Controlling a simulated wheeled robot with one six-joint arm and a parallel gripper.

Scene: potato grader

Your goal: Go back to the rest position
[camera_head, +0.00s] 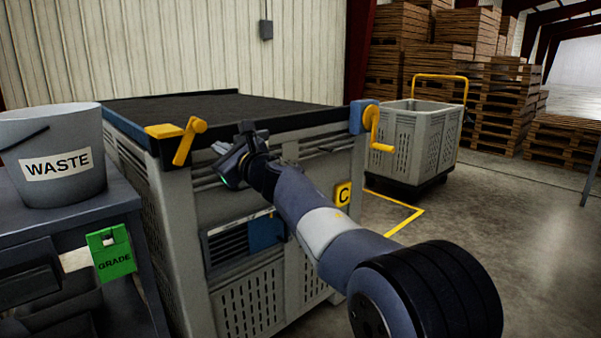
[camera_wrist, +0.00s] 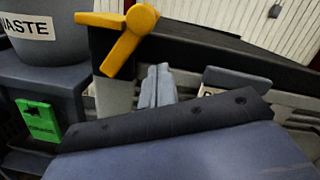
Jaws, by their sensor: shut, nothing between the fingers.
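My arm reaches from the lower right of the head view toward the front of a large grey crate (camera_head: 178,230). My gripper (camera_head: 222,164) is in front of the crate's upper front side, below its dark rim, right of a yellow latch handle (camera_head: 185,140). Its fingers are shut and hold nothing. Whether the gripper touches the crate cannot be told. In the wrist view the grey finger (camera_wrist: 157,88) shows in front of the crate, with the yellow handle (camera_wrist: 128,42) above and left of it.
A grey WASTE bucket (camera_head: 52,160) stands on a dark bench at left, with a green GRADE tag (camera_head: 111,252). A second yellow handle (camera_head: 375,125) is on the crate's right corner. A grey wheeled bin (camera_head: 425,140) and stacked pallets (camera_head: 480,60) stand behind. The floor at right is clear.

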